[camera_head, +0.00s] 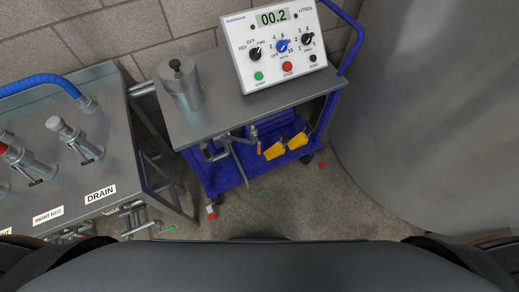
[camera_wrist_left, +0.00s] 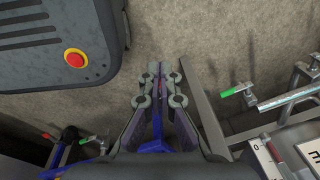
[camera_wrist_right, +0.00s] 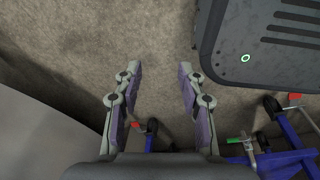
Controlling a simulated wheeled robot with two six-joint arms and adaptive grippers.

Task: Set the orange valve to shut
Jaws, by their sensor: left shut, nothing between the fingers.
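In the head view a small valve handle with an orange-red grip (camera_head: 259,148) hangs below the front edge of the cart top, beside metal pipework. I cannot tell its exact setting. My left gripper (camera_wrist_left: 160,72) shows in the left wrist view, shut and empty, pointing over the bare floor beside a metal frame. My right gripper (camera_wrist_right: 160,68) shows in the right wrist view, open and empty above the floor. Neither gripper shows in the head view, and neither touches a valve.
A blue cart (camera_head: 232,180) carries a steel cylinder (camera_head: 180,85) and a control box (camera_head: 260,80) reading 00.2. Two yellow items (camera_head: 275,150) lie on its lower shelf. A labelled steel bench (camera_head: 65,185) stands left, with a green-handled valve (camera_head: 167,229) below. A large tank (camera_head: 435,110) stands right.

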